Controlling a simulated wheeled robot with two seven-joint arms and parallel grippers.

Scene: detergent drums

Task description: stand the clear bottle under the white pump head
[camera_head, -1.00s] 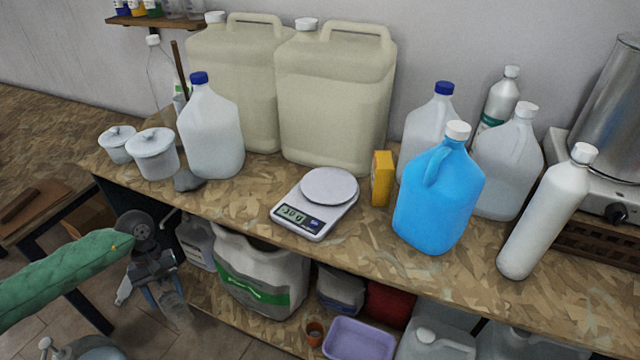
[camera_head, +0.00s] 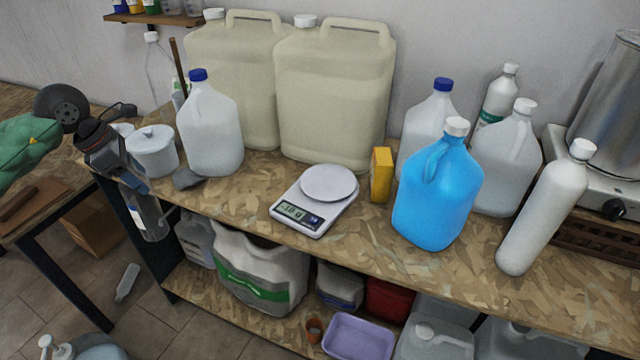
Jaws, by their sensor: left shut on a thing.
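My left gripper (camera_head: 146,194) is at the left end of the bench, its jaws pointing down. It is shut on a clear bottle (camera_head: 151,222), which hangs roughly upright just off the bench's left front corner. The gripper hides the bottle's upper part. A white pump head (camera_head: 46,342) shows at the bottom left, on a pale blue drum (camera_head: 88,347) cut off by the picture edge. The held bottle is well above and to the right of the pump head. My right gripper is not in view.
The bench (camera_head: 330,262) holds a kitchen scale (camera_head: 312,205), a blue jug (camera_head: 438,195), white jugs and two large canisters (camera_head: 335,100). A white lidded tub (camera_head: 154,152) stands near my left gripper. A small bottle (camera_head: 127,283) lies on the floor, with bare floor around it.

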